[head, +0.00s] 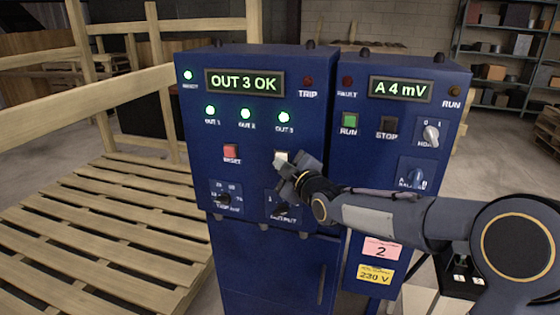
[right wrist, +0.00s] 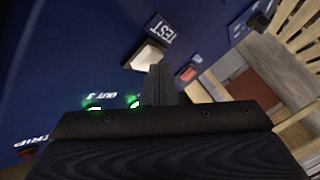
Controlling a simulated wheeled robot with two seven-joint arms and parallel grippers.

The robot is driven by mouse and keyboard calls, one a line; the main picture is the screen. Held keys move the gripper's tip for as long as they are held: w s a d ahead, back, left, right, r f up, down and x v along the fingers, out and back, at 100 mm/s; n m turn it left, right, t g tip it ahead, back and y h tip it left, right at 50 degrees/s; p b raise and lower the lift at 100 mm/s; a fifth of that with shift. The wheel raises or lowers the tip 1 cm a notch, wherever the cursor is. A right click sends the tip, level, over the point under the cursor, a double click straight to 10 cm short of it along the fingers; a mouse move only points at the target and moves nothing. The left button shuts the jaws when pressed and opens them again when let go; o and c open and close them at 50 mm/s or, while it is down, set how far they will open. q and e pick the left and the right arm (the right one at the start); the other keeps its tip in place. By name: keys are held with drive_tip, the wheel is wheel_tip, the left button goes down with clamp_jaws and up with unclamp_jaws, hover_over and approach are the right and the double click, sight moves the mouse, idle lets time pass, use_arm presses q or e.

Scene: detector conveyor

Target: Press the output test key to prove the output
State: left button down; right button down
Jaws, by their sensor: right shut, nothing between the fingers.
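The output test key is a pale square key (head: 281,156) on the left blue cabinet (head: 262,185); in the right wrist view its cream face (right wrist: 149,56) shows beside the word TEST. My right gripper (head: 282,164) is shut and empty, its tips at the key's lower edge in the head view. In the right wrist view the closed fingers (right wrist: 158,80) overlap the key's edge; I cannot tell whether they touch it. The display (head: 244,82) reads OUT 3 OK. The OUT 1 (head: 210,110), OUT 2 (head: 246,114) and OUT 3 (head: 285,117) lamps glow green. My left gripper is out of view.
A red RESET key (head: 231,152) sits left of the test key. A rotary knob (head: 223,198) is below it; my gripper partly covers the OUTPUT knob (head: 282,208). The right cabinet (head: 400,150) displays A 4 mV. Wooden pallets (head: 90,240) stand at left.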

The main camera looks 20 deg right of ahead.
drive_tip(key=shift+s+a+b, duration=0.45)
drive_tip(key=shift+s+b, duration=0.2)
drive_tip(key=shift+s, duration=0.1)
drive_tip(key=s+a, duration=0.2)
drive_tip(key=s+p, duration=0.1)
drive_tip(key=s, duration=0.1)
drive_tip(key=shift+s+a, duration=0.1)
drive_tip(key=shift+a, duration=0.3)
idle(0.4)
